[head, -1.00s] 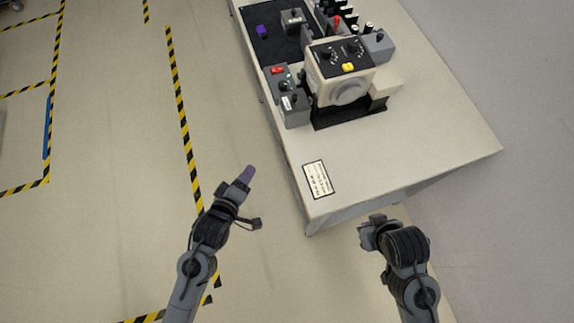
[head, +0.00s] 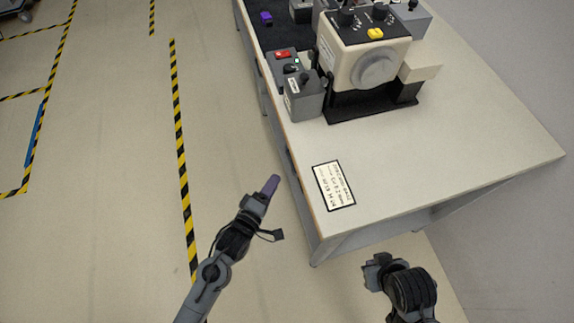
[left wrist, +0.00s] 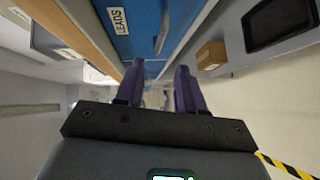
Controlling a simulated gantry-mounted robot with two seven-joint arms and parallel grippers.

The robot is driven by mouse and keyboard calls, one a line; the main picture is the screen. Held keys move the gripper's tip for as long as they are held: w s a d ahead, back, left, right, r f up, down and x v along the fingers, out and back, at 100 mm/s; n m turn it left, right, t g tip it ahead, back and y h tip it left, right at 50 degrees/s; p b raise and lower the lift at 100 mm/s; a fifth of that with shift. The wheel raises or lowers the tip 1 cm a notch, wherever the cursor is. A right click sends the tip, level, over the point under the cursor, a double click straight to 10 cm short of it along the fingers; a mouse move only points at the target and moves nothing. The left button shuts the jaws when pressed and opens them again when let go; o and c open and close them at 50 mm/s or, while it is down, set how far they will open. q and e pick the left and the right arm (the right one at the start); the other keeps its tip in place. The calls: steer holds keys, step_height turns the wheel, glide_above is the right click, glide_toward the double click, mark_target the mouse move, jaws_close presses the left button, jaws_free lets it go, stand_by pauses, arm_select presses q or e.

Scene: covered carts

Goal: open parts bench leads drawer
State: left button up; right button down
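The parts bench (head: 430,150) stands right of centre in the head view, its drawer side facing left and seen almost edge-on. In the left wrist view a blue drawer front (left wrist: 138,45) carries a LEADS label (left wrist: 118,20) and a dark handle (left wrist: 162,32). The drawer looks shut. My left gripper (head: 273,183) is beside the bench's left side. Its purple fingers show apart and empty in the left wrist view (left wrist: 160,80), below the drawer front in the picture and apart from the handle. My right gripper (head: 372,272) is near the bench's near end; its fingers are unclear.
A cream machine (head: 365,60) and grey control boxes (head: 303,95) stand on the bench top. A white label plate (head: 333,186) lies near its front corner. Open floor with yellow-black tape (head: 180,140) is on the left. The left wrist view shows a brown box (left wrist: 211,55).

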arm_select(q)
steer(key=b+x, duration=0.2)
steer(key=x, duration=0.8)
steer(key=shift+b, duration=0.35)
jaws_close()
